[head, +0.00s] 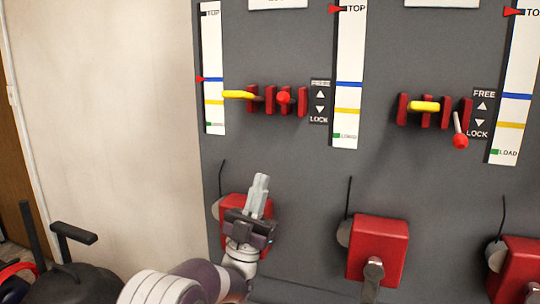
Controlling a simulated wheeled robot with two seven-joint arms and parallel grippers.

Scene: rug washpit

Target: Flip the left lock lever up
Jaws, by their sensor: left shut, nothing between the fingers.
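The left lock lever (284,97) shows as a red ball knob among red brackets, left of a FREE/LOCK label plate (320,103). Its knob seems to point out toward me, about midway between the two label ends; its shaft is mostly hidden behind the knob. A yellow pin (238,94) sits at the left end of these brackets. My left gripper (261,182) is shut and empty, with its fingers pointing up. It is well below the lever, in front of a red box (232,212), and apart from the lever. My right gripper is not in view.
On the right, another lever (460,141) hangs down toward LOCK, beside a yellow pin (424,106). White scale strips (349,75) run up the grey panel (290,150). A red box (378,243) with a crank stands lower right. Dark equipment (75,283) is at lower left.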

